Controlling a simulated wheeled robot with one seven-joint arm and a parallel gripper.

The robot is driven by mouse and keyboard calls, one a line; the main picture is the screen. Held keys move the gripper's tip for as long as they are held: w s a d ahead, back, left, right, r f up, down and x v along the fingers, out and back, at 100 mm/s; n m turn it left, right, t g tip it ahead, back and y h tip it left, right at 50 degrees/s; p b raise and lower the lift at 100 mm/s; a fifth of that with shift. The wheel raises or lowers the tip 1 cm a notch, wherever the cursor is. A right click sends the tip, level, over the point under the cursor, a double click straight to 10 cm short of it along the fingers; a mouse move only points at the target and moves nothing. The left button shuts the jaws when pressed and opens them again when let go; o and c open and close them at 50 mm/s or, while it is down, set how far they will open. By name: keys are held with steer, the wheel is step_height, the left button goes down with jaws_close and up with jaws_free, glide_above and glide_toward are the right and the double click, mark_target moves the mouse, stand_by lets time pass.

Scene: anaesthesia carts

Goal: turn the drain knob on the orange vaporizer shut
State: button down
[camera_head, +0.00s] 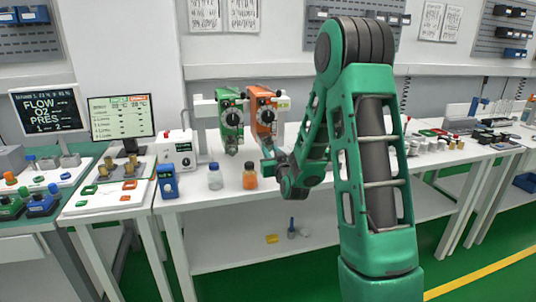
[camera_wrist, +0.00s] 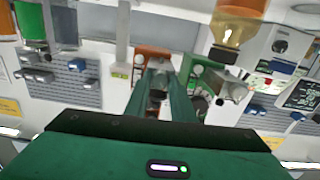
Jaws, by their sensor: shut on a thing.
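The orange vaporizer (camera_head: 261,101) hangs on a white rail beside the green vaporizer (camera_head: 229,112) on the bench. My gripper (camera_head: 271,162) is at the lower front of the orange vaporizer, coming in from the right. In the wrist view, which looks turned over, my fingers (camera_wrist: 160,90) close around a small dark grey knob (camera_wrist: 158,81). It appears to be the drain knob, in line with the orange vaporizer body (camera_wrist: 151,54). The fingers hide its sides, and I cannot tell its turn angle. The green vaporizer (camera_wrist: 198,73) is just to the right there.
A clear bottle (camera_head: 215,179) and an orange-filled bottle (camera_head: 249,181) stand on the bench below the vaporizers, close to my gripper. Small metal parts (camera_head: 425,147) lie to the right.

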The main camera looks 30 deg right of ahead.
steer(key=shift+a+f+m, duration=0.1)
steer(key=shift+a+m, duration=0.1)
steer(key=shift+m, duration=1)
steer(key=c, duration=1.5)
jaws_free()
steer(key=shift+s+d, duration=0.1)
